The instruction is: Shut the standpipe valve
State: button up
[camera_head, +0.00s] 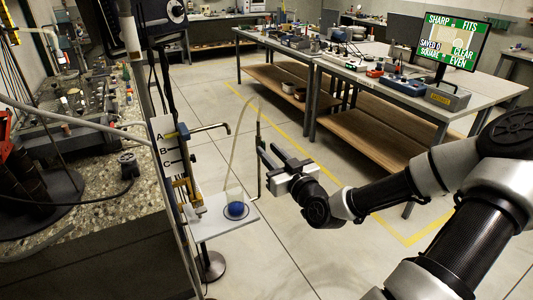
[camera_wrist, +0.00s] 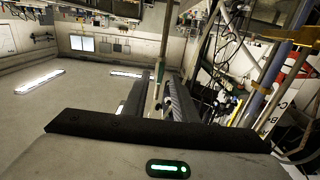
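A white panel (camera_head: 166,150) marked A, B and C stands at the tank's right end. The panel (camera_wrist: 289,82) and a brass-coloured fitting (camera_wrist: 303,35) show at the right of the wrist view.
A thin curved tube (camera_head: 236,138) and an upright rod (camera_head: 258,135) stand between panel and gripper. Workbenches (camera_head: 345,80) stand behind. Floor right of the shelf is clear.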

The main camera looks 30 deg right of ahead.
jog(key=shift+w, duration=1.15)
grip_shut()
jog(key=shift+m, duration=0.4)
jog(key=shift+d+f+m+p, duration=0.15)
jog(key=shift+m+p, duration=1.2)
jog(key=shift+m, duration=3.25)
jog(key=shift+f+m+p, duration=0.15)
jog(key=shift+m+p, duration=1.2)
jog(key=shift+m, duration=3.25)
